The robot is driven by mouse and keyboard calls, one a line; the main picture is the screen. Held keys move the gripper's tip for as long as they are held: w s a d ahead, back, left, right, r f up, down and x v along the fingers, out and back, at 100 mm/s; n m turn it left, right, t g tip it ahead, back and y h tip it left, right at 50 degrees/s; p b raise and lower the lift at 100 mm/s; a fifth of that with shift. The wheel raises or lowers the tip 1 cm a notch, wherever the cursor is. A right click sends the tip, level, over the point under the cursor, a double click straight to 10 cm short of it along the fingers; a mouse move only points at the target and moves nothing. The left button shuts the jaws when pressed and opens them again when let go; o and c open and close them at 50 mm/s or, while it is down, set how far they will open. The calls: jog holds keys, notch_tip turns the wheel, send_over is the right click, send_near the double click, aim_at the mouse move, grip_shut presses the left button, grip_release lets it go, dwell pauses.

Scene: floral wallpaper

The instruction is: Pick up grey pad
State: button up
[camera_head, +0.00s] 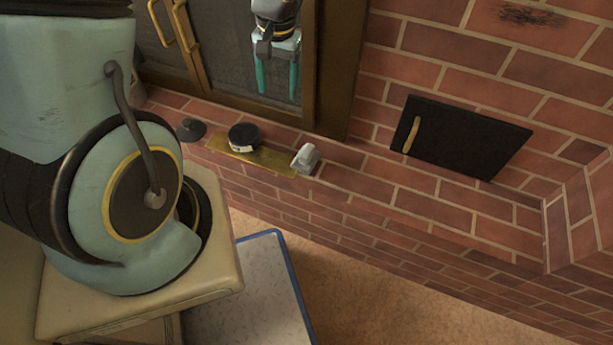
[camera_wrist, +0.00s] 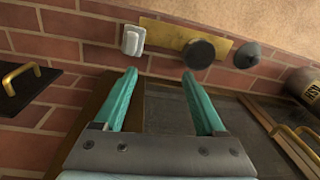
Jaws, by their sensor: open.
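A small light grey block-like piece (camera_head: 306,158), the closest match for the grey pad, sits on the brick ledge at the right end of a brass plate (camera_head: 272,159). In the wrist view the grey piece (camera_wrist: 133,40) is up and left of my fingertips, beside the brass plate (camera_wrist: 172,33). My gripper (camera_head: 278,78) has teal fingers, open and empty, in front of the dark cabinet door and apart from the piece. In the wrist view my gripper (camera_wrist: 160,74) has nothing between its fingers.
A black round object (camera_head: 243,137) stands on the brass plate, with a dark grey cone-shaped one (camera_head: 190,130) to its left. A black board with a brass handle (camera_head: 468,140) lies to the right. A framed cabinet (camera_head: 218,50) stands behind my gripper.

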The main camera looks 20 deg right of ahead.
jog(key=m+b, duration=0.2)
jog(key=b, duration=0.3)
send_over(308, 150)
notch_tip(308, 150, down, 11)
jog(key=f, duration=0.2)
jog(key=f+b, duration=0.1)
jog(key=f, duration=0.2)
jog(key=shift+s+d, duration=0.2)
jog(key=shift+w+a+f+b, duration=0.15)
jog(key=shift+f+b, duration=0.35)
jog(key=shift+f, duration=1.1)
jog(key=shift+w+a+f+b, duration=0.1)
jog(key=shift+f+b, duration=0.35)
jog(key=shift+f, duration=1.1)
grip_shut()
jog(key=shift+r, duration=0.1)
